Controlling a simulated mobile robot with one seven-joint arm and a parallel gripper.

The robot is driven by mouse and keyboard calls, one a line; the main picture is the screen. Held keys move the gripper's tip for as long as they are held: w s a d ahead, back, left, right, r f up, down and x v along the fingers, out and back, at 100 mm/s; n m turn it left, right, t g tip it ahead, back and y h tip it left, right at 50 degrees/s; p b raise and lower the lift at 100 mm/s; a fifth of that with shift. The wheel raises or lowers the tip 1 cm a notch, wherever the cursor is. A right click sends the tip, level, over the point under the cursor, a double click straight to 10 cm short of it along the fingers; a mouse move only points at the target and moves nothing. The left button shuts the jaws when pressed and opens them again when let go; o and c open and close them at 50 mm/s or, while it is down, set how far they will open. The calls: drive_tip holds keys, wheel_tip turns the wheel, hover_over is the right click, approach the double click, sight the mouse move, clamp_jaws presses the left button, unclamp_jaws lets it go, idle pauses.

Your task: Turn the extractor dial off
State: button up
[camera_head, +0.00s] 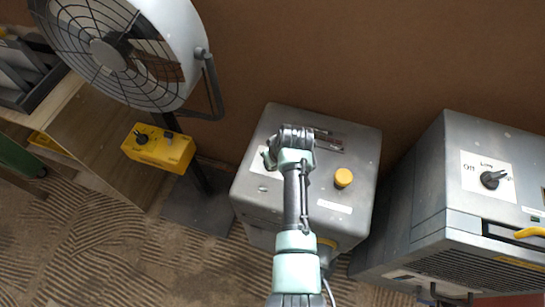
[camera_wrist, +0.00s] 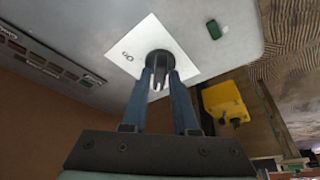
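A grey metal machine (camera_head: 262,203) stands in the middle of the head view. My gripper (camera_head: 270,158) is over its left top side, by a white label (camera_head: 257,162). In the wrist view, a dark round dial (camera_wrist: 160,60) sits on the white label (camera_wrist: 188,62), which bears partly readable lettering. My two blue fingers (camera_wrist: 160,82) are apart, with their tips at the dial, one on each side of its middle. Contact is hard to tell. The dial is hidden behind my gripper in the head view. No label in view reads "extractor".
The machine's top also has a yellow knob (camera_head: 343,177). A second grey machine (camera_head: 405,225) at right has a black dial (camera_head: 492,179) marked "Off" and "LOW". A fan (camera_head: 120,50) with a yellow control box (camera_head: 158,148) stands left, close to the middle machine.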

drive_tip(key=shift+o, duration=1.3)
drive_tip(key=shift+r, duration=0.1)
drive_tip(key=p+v, duration=0.1)
drive_tip(key=v, duration=1.1)
drive_tip(key=shift+s+d+r+p, duration=0.2)
drive_tip(key=shift+s+r+p, duration=0.05)
drive_tip(key=shift+r+p, duration=0.05)
drive_tip(key=w+r+m+t, duration=0.1)
drive_tip(key=w+r+t, duration=0.25)
drive_tip(key=r, duration=0.75)
drive_tip(key=w+a+r+t+h, duration=0.15)
drive_tip(key=r+t, duration=0.25)
drive_tip(key=r, duration=0.6)
drive_tip(key=w+r+m+t, duration=0.1)
drive_tip(key=w+r+t, duration=0.3)
drive_tip(key=r, duration=0.7)
drive_tip(key=s+r+m+t, duration=0.1)
drive_tip(key=s+r+t, duration=0.3)
drive_tip(key=r, duration=0.6)
drive_tip(key=s+r+m+t, duration=0.1)
drive_tip(key=s+r+t, duration=0.3)
drive_tip(key=s+r, duration=0.4)
drive_tip(key=s+a+r+m+t+p, duration=0.1)
drive_tip(key=s+r+t, duration=0.3)
drive_tip(key=s+r, duration=0.3)
wheel_tip(320, 180, up, 5)
drive_tip(key=shift+r+m, duration=0.2)
drive_tip(key=shift+m, duration=0.1)
